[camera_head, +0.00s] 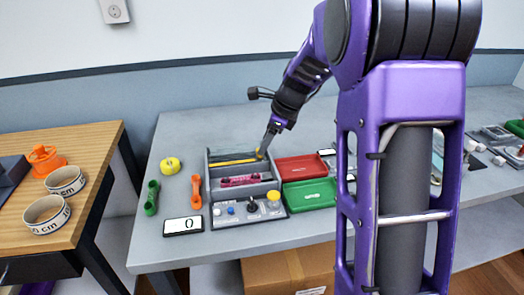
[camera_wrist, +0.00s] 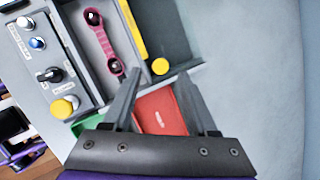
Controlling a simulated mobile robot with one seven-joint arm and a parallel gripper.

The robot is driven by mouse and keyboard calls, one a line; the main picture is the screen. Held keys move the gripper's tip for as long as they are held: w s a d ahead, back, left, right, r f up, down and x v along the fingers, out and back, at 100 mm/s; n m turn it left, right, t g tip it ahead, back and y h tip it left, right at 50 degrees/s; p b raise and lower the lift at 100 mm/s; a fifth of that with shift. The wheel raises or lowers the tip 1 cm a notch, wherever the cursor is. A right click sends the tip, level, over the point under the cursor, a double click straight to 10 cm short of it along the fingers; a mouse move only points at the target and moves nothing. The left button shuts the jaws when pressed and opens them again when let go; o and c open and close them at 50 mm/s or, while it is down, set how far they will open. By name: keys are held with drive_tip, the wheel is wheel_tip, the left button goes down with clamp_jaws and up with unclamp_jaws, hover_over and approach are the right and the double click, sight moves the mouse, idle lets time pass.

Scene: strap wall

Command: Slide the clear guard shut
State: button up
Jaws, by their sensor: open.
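A grey box (camera_head: 216,189) stands on the table. Its rear bay seems to be covered by the clear guard (camera_head: 228,156), a dark see-through pane that is hard to make out. The middle bay, holding a pink wrench-shaped piece (camera_head: 240,180), looks uncovered.
The front panel (camera_head: 236,210) carries buttons and a dark lever. A red tray (camera_head: 301,168) and a green tray (camera_head: 310,194) sit close on the right. An orange piece (camera_head: 196,192) and a display (camera_head: 183,226) lie left. Bare tabletop lies behind the box.

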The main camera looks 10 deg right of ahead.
drive_tip(key=shift+x, duration=1.85)
drive_tip(key=shift+r, duration=0.1)
clamp_jaws()
